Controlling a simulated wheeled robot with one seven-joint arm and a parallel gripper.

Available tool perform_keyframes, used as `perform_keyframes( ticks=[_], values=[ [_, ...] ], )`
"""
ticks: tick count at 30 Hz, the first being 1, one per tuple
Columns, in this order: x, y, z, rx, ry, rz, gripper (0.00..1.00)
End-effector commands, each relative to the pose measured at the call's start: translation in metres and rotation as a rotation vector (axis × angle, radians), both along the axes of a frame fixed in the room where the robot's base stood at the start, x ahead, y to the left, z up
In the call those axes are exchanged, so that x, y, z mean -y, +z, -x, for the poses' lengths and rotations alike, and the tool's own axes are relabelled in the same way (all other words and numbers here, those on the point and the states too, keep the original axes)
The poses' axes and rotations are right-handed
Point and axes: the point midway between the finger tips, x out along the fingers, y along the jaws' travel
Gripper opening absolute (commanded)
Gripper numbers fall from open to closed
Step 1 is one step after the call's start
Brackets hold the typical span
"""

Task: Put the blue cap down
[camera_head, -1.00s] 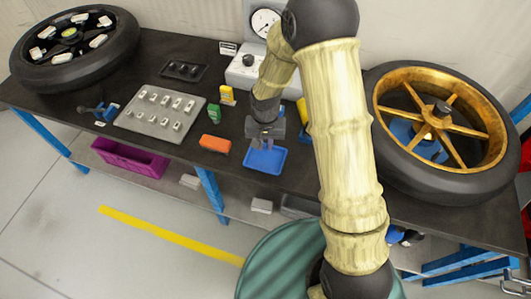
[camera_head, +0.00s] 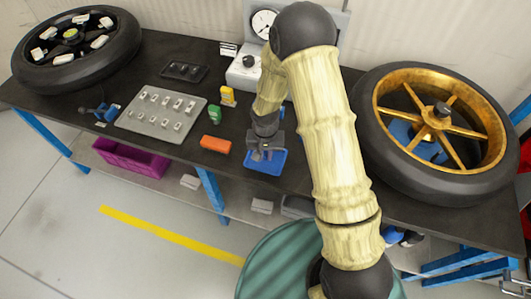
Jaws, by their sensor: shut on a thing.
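My gripper (camera_head: 264,154) points down over the small blue tray (camera_head: 276,168) near the front edge of the dark bench. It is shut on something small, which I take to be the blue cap. The cap itself cannot be made out: it is too small or hidden between the fingers, against the blue of the tray. The fingertips overlap the tray in this view. I cannot tell whether they or the cap touch its floor.
An orange block (camera_head: 215,144), a green bottle (camera_head: 214,113) and a yellow item (camera_head: 228,96) stand left of the tray. A grey plate with several small parts (camera_head: 160,112) lies farther left. A gold-rimmed wheel (camera_head: 437,135) fills the right; a gauge stand (camera_head: 247,72) is behind.

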Motion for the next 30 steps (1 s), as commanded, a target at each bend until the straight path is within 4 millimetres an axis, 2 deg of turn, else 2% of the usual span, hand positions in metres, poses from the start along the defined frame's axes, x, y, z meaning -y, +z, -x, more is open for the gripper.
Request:
perform_keyframes(
  ticks=[5,6,9,22,26,30],
  values=[
    [0.002,-0.004,0.000,0.000,-0.003,0.000,0.00],
    [0.002,-0.004,0.000,0.000,-0.003,0.000,0.17],
    [0.002,-0.003,-0.001,0.000,-0.004,0.000,0.36],
    [-0.001,0.004,0.000,0.002,0.001,-0.001,0.36],
    [-0.001,0.017,-0.001,0.004,0.003,-0.002,0.36],
    [-0.001,0.040,-0.001,0.005,0.001,-0.002,0.36]
  ],
)
